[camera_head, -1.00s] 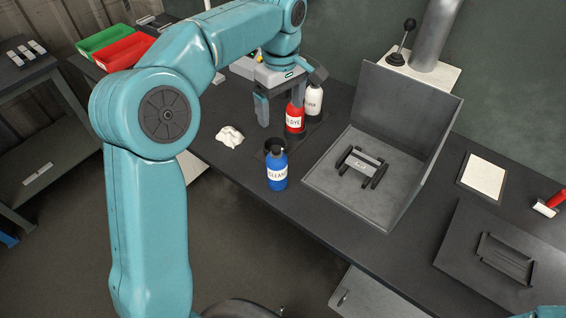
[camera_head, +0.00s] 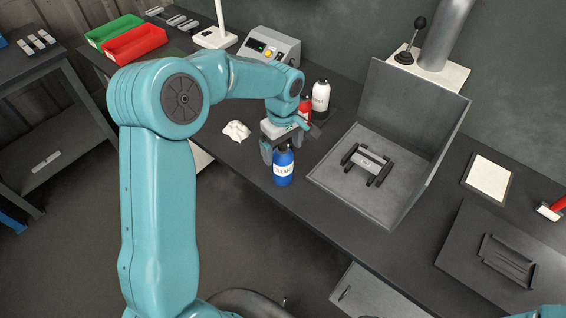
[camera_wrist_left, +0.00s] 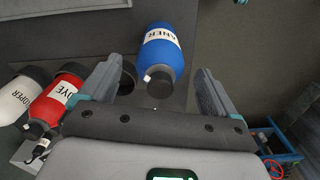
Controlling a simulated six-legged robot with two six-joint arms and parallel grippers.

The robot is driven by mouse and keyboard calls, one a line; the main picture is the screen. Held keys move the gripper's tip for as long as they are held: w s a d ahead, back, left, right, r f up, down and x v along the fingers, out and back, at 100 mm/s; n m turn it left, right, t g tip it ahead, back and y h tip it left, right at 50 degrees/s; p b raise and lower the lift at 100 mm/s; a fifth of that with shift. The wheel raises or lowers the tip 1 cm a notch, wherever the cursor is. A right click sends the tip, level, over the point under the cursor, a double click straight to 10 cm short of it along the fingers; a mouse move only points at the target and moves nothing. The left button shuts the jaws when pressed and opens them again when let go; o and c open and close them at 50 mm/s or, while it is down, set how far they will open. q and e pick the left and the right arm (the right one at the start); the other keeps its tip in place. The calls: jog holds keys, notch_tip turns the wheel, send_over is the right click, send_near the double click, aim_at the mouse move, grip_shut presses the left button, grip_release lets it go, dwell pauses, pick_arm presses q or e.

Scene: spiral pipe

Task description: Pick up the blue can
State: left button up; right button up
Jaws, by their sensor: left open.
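The blue can (camera_head: 283,168) has a white label and a black cap and stands upright near the front edge of the dark bench. My left gripper (camera_head: 284,148) is low at the can, partly hiding its top in the head view. In the left wrist view the blue can (camera_wrist_left: 166,52) lies ahead, between the lines of the two spread fingers (camera_wrist_left: 158,88). The fingers are open, with a gap on both sides of the can's cap. I see no clear contact. My right gripper is not in view.
A red bottle (camera_head: 305,108) and a white bottle (camera_head: 320,96) stand close behind the gripper. A crumpled white cloth (camera_head: 236,131) lies to the left. A grey open-sided box (camera_head: 335,188) with a dark fixture stands to the right.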

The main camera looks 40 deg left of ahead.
pick_arm(q)
jog(key=shift+f, duration=0.75)
jog(key=shift+d, duration=0.1)
jog(key=c, duration=0.9)
grip_shut()
